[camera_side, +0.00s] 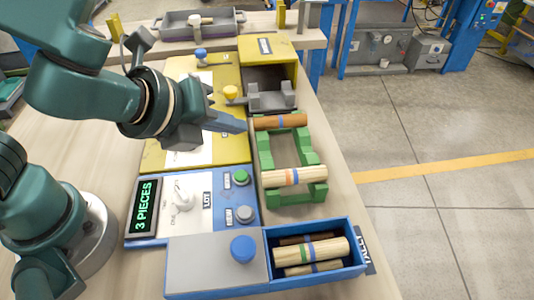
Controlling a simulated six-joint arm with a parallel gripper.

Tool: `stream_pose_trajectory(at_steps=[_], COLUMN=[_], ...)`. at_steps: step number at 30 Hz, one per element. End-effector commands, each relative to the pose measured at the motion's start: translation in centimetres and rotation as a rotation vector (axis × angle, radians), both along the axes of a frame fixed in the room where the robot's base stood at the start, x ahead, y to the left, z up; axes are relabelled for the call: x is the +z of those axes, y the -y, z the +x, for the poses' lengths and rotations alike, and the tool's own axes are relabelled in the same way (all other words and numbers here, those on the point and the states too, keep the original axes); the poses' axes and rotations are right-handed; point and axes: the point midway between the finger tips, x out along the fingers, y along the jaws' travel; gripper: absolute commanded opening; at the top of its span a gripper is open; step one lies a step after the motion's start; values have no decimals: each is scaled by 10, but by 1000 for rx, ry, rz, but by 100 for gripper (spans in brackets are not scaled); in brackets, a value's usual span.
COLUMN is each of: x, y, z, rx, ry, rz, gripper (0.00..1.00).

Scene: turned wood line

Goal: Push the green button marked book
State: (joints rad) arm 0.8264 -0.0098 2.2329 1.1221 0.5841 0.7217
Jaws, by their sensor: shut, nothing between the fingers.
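My gripper (243,125) is shut and empty. Its fingertips point right, above and beyond the green button in the picture, near the left end of a brown turned piece (279,122). I cannot tell whether the fingertips touch that piece. The green button is in plain sight, with nothing over it.
A grey button (244,214) and a knob (182,196) share the panel with a "3 PIECES" display (146,207). A green rack (312,158) holds the brown piece and a pale piece (295,176). A blue tray (357,262) holds several pieces; a blue knob (242,249) stands beside it.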

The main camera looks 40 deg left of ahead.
Motion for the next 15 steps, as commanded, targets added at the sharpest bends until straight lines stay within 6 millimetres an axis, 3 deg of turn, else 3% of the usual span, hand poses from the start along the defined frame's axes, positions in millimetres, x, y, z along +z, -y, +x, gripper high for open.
stream_pose_trajectory(at_steps=[8, 15], x=[-5, -28], y=[-1, -1], z=[0, -1], rx=[3, 1], ry=[-1, -5], rz=[3, 7], gripper=[0, 0])
